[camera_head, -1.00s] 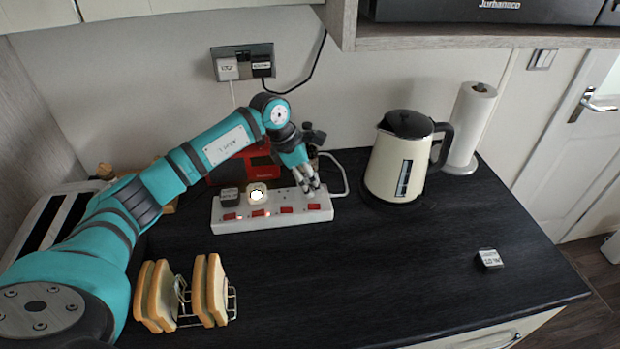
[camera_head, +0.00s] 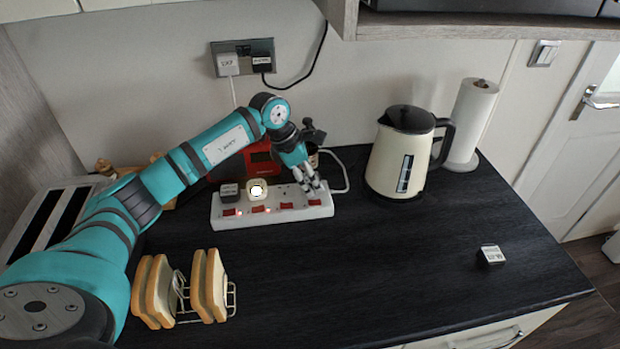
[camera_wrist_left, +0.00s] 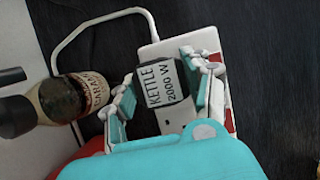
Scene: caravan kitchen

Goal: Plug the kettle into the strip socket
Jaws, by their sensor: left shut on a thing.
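My left gripper (camera_head: 311,182) is at the right end of the white strip socket (camera_head: 285,216). The cream kettle (camera_head: 397,165) with black lid and handle stands upright to the right. My right gripper is not in view.
A loose labelled plug (camera_head: 491,256) lies at the counter's right. A toast rack (camera_head: 186,318) with bread stands in front.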

